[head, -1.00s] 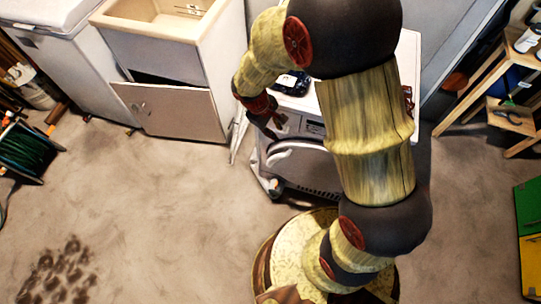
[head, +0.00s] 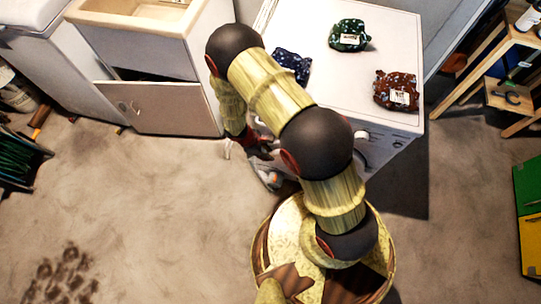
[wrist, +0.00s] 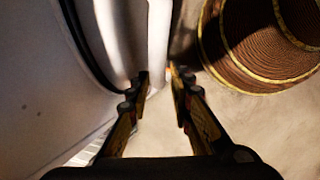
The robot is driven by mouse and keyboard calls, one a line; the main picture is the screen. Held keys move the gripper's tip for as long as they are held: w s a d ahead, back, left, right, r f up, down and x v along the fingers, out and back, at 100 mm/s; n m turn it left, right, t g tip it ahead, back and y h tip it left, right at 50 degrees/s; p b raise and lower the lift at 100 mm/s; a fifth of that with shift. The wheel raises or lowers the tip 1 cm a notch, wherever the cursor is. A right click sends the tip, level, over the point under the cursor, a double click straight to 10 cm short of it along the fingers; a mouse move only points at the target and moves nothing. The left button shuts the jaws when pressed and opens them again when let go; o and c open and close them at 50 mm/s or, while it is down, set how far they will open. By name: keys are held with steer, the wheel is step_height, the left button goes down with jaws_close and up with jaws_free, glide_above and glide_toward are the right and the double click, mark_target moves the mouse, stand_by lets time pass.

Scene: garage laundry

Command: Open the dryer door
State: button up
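The white dryer (head: 385,30) stands behind my arm in the head view. My arm hides most of its front, and I cannot tell there whether its door is ajar. In the wrist view, a pale dryer surface with a dark curved edge (wrist: 88,45) fills the left side. A white upright handle (wrist: 158,38) lies between the fingertips of my gripper (wrist: 159,78).
Three folded cloth bundles, blue (head: 292,64), green (head: 349,35) and brown (head: 396,90), lie on the dryer. A sink cabinet (head: 165,107) stands left. A wooden shelf (head: 512,92) is at right. The left floor (head: 150,200) is mostly clear.

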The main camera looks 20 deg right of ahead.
steer(key=shift+b+x, duration=0.6)
steer(key=shift+x, duration=1.35)
steer(key=shift+c, duration=0.3)
jaws_close()
